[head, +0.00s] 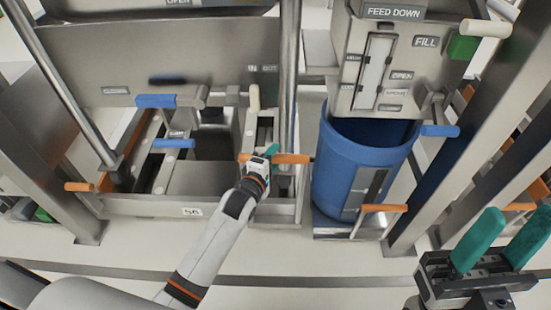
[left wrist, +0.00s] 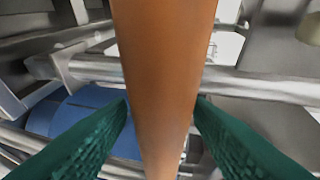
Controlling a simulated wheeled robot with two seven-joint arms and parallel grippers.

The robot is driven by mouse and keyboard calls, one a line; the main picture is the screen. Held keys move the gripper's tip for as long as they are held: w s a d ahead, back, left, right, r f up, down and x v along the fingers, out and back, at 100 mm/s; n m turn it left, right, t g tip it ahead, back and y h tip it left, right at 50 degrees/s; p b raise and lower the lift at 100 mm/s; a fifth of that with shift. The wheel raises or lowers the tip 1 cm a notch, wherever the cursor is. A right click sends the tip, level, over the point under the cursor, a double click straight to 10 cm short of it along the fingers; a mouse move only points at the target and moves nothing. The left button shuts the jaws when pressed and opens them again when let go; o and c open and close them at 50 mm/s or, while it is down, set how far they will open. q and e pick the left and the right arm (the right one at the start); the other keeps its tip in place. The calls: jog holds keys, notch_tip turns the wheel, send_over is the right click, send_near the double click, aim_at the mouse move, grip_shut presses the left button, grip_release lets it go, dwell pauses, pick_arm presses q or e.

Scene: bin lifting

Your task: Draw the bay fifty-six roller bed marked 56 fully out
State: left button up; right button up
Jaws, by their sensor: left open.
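The roller bed marked 56 (head: 191,211) is a grey metal frame low at left centre in the head view, its number plate on the front edge. An orange bar handle (head: 292,159) sticks out at its right side. My left gripper (head: 268,160) is at this handle. In the left wrist view the orange handle (left wrist: 163,50) runs between the two green fingers of my left gripper (left wrist: 162,108), which are apart on either side of it. Whether either finger touches it is unclear. My right gripper (head: 503,240) is open and empty at the lower right, away from the bed.
A blue bin (head: 340,165) stands right of the bed under the FEED DOWN station (head: 394,12). Blue levers (head: 156,101) and another orange handle (head: 79,187) are on the left. Steel posts (head: 478,115) stand at the right. The floor in front (head: 330,262) is clear.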

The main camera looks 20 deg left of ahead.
pick_arm(q)
jog(key=shift+x, duration=0.9)
jog(key=shift+c, duration=0.2)
grip_shut()
jog(key=shift+s, duration=0.1)
